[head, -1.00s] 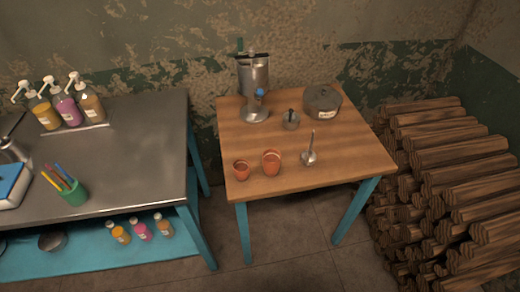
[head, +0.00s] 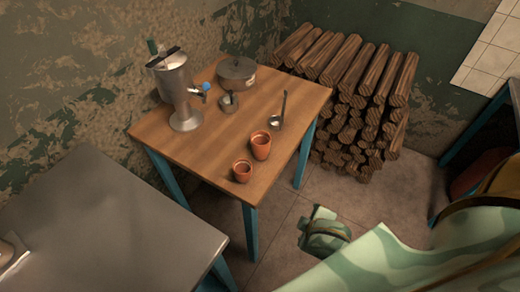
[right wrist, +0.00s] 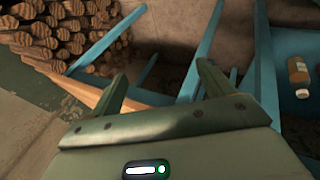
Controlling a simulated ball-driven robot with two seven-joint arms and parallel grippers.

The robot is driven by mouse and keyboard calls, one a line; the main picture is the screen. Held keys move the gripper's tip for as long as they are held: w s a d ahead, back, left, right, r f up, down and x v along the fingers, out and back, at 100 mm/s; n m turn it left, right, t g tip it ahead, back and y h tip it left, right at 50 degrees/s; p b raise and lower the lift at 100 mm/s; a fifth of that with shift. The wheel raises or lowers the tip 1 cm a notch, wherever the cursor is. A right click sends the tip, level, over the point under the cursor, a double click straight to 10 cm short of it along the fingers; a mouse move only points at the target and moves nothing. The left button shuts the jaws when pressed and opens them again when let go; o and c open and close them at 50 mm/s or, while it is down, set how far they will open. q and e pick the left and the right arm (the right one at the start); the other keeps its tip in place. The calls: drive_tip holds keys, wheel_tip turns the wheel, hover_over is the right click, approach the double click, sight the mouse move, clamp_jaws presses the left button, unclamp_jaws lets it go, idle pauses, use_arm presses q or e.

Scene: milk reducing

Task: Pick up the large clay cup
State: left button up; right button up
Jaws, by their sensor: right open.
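The large clay cup (head: 261,146) stands upright on the wooden table (head: 215,145), near the edge on the camera's side, in the head view. A smaller clay cup (head: 242,172) stands beside it, closer to the corner. My right arm comes in from the right in the head view, below and apart from the table. In the right wrist view my right gripper (right wrist: 161,70) shows two spread fingers with nothing between them. Neither cup can be made out in that view. My left gripper is not in view.
Stacked logs (head: 355,95) lie beyond the table. A metal counter (head: 95,225) is at lower left.

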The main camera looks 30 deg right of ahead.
drive_tip(key=w+d+r+m+t+h, duration=0.1)
drive_tip(key=w+d+r+m+t, duration=0.15)
drive_tip(key=r, duration=0.45)
drive_tip(key=m+t+y, duration=0.3)
drive_tip(key=m+t, duration=0.2)
drive_tip(key=t, duration=0.3)
approach(257, 135)
drive_tip(key=w, duration=0.1)
drive_tip(key=w+b, duration=0.2)
drive_tip(key=w, duration=0.1)
drive_tip(key=shift+d+f, duration=0.1)
drive_tip(key=shift+f, duration=0.2)
drive_tip(key=w, duration=0.1)
drive_tip(key=w+b, duration=0.1)
drive_tip(key=w, duration=0.1)
drive_tip(key=w+f, duration=0.1)
drive_tip(key=w, duration=0.1)
drive_tip(key=shift+w+d+b, duration=0.1)
drive_tip(key=shift+d+b, duration=0.15)
drive_tip(key=shift+b, duration=0.15)
drive_tip(key=shift+r, duration=0.1)
drive_tip(key=shift+c, duration=0.6)
drive_tip(key=c, duration=1)
